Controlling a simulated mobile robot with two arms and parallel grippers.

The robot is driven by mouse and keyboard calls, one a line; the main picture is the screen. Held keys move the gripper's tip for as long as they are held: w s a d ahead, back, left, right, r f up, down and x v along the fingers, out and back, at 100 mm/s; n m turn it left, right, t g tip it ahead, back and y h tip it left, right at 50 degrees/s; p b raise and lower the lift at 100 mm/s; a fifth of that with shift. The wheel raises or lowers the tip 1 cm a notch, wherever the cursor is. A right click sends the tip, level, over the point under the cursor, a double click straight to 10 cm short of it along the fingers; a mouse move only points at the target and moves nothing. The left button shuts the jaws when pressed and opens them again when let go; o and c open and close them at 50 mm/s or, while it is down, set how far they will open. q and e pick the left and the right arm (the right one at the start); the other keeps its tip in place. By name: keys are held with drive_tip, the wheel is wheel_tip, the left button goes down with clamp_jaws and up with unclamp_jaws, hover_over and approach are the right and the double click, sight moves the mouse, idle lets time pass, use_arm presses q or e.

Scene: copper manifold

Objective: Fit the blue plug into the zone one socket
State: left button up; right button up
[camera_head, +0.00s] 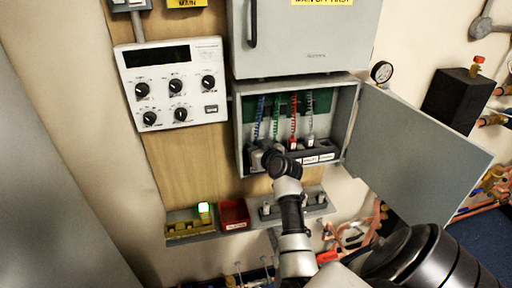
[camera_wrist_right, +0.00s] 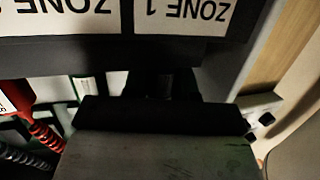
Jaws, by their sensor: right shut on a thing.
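The blue coiled cord (camera_head: 258,118) hangs at the left inside the open grey box and runs down to my right gripper (camera_head: 257,156). That gripper is shut at the cord's lower end, in front of the left part of the dark socket block (camera_head: 315,148). The blue plug itself is hidden by the gripper. In the right wrist view the zone 1 label (camera_wrist_right: 188,14) appears upside down above the dark gripper parts (camera_wrist_right: 160,84). The zone one socket opening cannot be seen, so I cannot tell how the plug sits relative to it. My left gripper is not in view.
Green (camera_head: 275,115), red (camera_head: 293,122) and grey (camera_head: 309,118) cords hang to the right of the blue one. The box door (camera_head: 415,145) stands open at right. A red bin (camera_head: 234,214) and yellow holder (camera_head: 188,226) sit below.

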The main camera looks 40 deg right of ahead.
drive_tip(key=o, duration=1)
drive_tip(key=shift+s+a, duration=0.1)
drive_tip(key=shift+s, duration=0.45)
drive_tip(key=b+v, duration=0.2)
drive_tip(key=v, duration=0.7)
drive_tip(key=shift+s+a+r, duration=0.15)
drive_tip(key=shift+s+r, duration=0.05)
drive_tip(key=shift+s, duration=0.1)
